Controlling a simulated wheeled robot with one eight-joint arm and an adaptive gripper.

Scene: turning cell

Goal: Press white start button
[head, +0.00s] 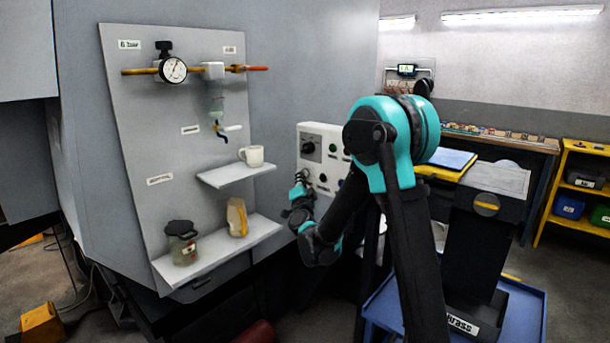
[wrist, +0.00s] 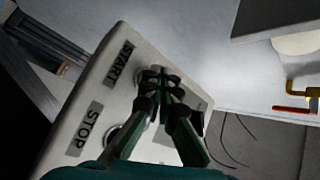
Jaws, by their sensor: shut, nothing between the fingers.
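The white control panel (head: 310,158) stands on the right side of the grey machine. In the wrist view the panel (wrist: 128,52) fills the middle, with a START label (wrist: 120,64) above a STOP label (wrist: 89,124) on its face. My gripper (wrist: 162,80) is shut and empty, its fingertips at the panel face just right of the START label. The start button is mostly hidden behind the fingertips, and I cannot tell whether they touch it. A round button beside STOP is partly hidden by a finger. In the head view my gripper (head: 301,178) is at the panel's left edge.
A grey board (head: 135,130) with a gauge (head: 173,69), a pipe and shelves is left of the panel. A white mug (head: 252,155) stands on the upper shelf. A jar (head: 181,243) and a yellowish container (head: 237,217) stand on the lower shelf.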

